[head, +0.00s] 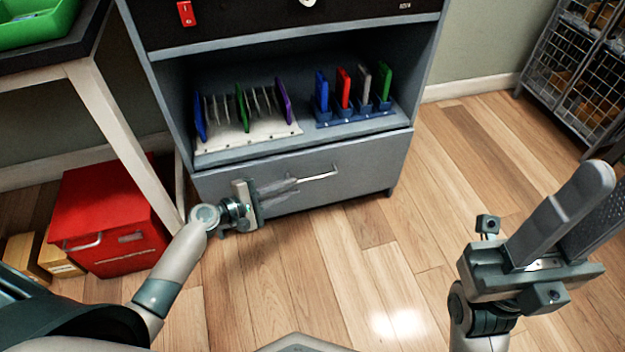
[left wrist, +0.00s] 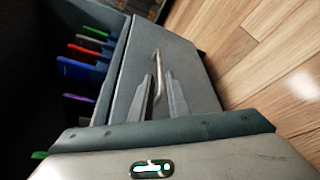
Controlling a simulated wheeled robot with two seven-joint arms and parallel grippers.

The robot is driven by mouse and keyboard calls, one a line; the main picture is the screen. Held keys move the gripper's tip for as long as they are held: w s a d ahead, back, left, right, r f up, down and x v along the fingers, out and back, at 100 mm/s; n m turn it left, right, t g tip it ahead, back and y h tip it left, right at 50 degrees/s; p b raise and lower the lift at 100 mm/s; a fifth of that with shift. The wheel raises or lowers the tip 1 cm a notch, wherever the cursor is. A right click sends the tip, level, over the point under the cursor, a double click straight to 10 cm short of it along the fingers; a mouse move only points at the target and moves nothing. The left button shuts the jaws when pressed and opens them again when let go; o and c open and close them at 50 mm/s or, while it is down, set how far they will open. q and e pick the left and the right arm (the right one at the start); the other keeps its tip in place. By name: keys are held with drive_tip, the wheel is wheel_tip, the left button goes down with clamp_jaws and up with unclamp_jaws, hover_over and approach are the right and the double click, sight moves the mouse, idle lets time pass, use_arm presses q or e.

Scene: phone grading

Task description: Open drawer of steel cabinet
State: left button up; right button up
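The steel cabinet (head: 165,95) stands ahead in the head view, with a wide grey drawer (head: 365,165) below its open shelf. The drawer front looks flush or nearly flush with the cabinet. Its thin bar handle (head: 322,176) runs across the front. My left gripper (head: 290,184) is at the left part of the handle. In the left wrist view, the handle (left wrist: 156,62) runs between the two fingers (left wrist: 160,80), with a gap still showing, so they look open around it. My right gripper (head: 598,195) is open and empty at the right, away from the cabinet.
On the shelf, a white rack (head: 250,137) and a blue stand (head: 355,117) hold several coloured phones. A red box (head: 105,215) is on the floor left of the cabinet, beside a table leg (head: 125,145). The wooden floor (head: 340,260) before the drawer is clear.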

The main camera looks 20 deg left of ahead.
sight(312, 179)
use_arm(q)
drive_tip(key=b+x, duration=0.1)
drive_tip(key=x, duration=0.7)
drive_tip(key=shift+w+d+b, duration=0.25)
drive_tip(key=shift+w+b, duration=0.1)
drive_tip(key=shift+b, duration=0.05)
clamp_jaws()
idle(1.0)
